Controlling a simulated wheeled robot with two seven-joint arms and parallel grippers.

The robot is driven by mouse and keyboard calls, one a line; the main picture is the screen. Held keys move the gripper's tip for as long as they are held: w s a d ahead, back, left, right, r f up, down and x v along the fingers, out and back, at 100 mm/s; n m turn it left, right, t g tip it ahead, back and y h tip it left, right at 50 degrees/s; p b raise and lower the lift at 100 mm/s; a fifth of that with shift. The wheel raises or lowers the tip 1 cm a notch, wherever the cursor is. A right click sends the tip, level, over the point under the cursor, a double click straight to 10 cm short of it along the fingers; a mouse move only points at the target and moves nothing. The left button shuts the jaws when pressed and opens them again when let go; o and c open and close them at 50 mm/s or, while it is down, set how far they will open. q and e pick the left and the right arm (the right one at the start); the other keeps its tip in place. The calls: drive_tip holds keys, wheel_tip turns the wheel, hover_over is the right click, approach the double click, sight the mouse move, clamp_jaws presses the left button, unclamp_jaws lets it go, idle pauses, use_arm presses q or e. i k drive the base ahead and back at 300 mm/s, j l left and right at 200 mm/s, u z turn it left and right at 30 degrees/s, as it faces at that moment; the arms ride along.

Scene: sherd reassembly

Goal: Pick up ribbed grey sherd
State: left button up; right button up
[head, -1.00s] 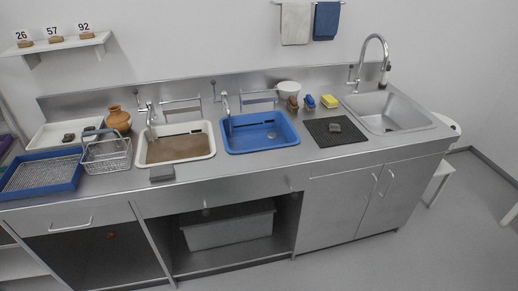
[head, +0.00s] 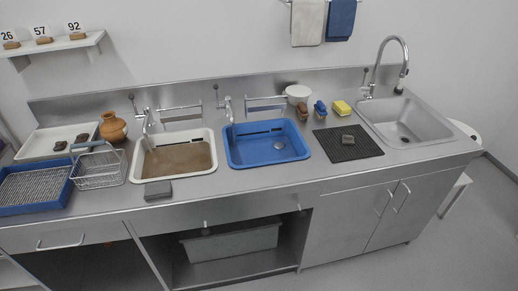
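A small grey-brown piece (head: 347,139), which looks like a sherd, lies on the black mat (head: 366,149) left of the steel sink. Two small dark pieces, one at the left (head: 60,146) and one at the right (head: 82,138), lie in the white tray (head: 36,142) at the back left. I cannot make out ribbing on any of them, so I cannot tell which is the ribbed grey sherd. Neither of my grippers is in view.
On the steel counter stand a wire basket (head: 98,170), a cream basin (head: 138,164) of brown water, a blue basin (head: 233,152), a grey block (head: 158,190), a clay jug (head: 112,128), a blue tray (head: 22,208) and a sink (head: 408,122). Brushes and a yellow sponge (head: 342,107) line the back.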

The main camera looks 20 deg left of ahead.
sight(347, 140)
drive_tip(key=i+j+u, duration=0.1)
drive_tip(key=i+u, duration=0.35)
drive_tip(key=i, duration=0.75)
drive_tip(key=k+l+u, duration=0.15)
drive_tip(key=k+l, duration=0.05)
